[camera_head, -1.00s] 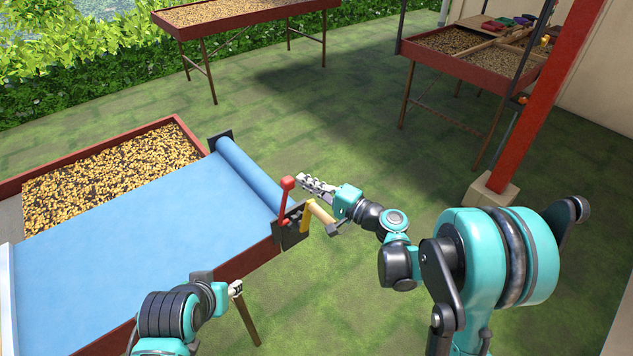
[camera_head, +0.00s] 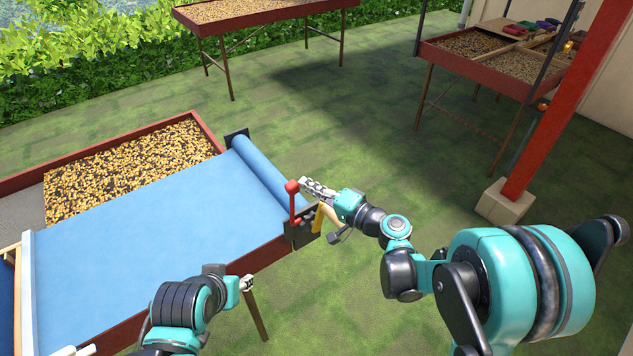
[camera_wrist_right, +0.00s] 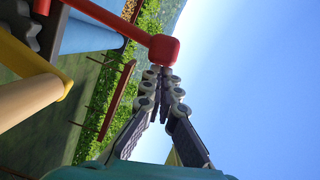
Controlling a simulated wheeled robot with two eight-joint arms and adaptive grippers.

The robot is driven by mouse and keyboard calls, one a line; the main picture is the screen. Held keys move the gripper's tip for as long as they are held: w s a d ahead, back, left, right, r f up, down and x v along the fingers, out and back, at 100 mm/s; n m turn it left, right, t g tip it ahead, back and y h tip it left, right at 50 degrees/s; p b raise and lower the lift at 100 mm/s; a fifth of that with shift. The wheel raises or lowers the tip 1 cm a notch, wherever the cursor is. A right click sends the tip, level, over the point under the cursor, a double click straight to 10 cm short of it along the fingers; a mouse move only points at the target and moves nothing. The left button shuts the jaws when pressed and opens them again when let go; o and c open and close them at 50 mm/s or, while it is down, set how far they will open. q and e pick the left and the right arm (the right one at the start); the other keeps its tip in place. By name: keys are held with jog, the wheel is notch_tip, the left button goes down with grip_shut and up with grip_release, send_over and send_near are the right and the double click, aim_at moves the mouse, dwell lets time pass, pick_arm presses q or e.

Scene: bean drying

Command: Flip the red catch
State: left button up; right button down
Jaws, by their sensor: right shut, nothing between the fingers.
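The red catch (camera_head: 293,189) is a lever with a round knob, standing upright on a dark bracket (camera_head: 304,230) at the near right corner of the bean bed. My right gripper (camera_head: 306,182) is shut and empty, its fingertips close beside the red knob. In the right wrist view the catch's knob (camera_wrist_right: 163,50) is just beyond my fingertips (camera_wrist_right: 162,70); I cannot tell if they touch. A yellow crank handle (camera_head: 319,217) with a pale wooden grip sits by the bracket, partly hidden by my right gripper. My left gripper (camera_head: 247,283) is small beside the bed's near edge; its jaws are unclear.
The blue cover (camera_head: 150,230) lies over much of the bed and is rolled up at its right end. Beans (camera_head: 130,165) show uncovered at the back. A red post (camera_head: 560,100) stands to the right.

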pick_arm(q)
jog(key=shift+r+p, duration=0.4)
jog(key=shift+r, duration=0.1)
pick_arm(e)
jog(key=s+a+n+h, duration=0.1)
jog(key=s+a+n, duration=0.3)
jog(key=a+n, duration=0.1)
jog(key=shift+s+a+h, duration=0.4)
jog(key=shift+a, duration=0.35)
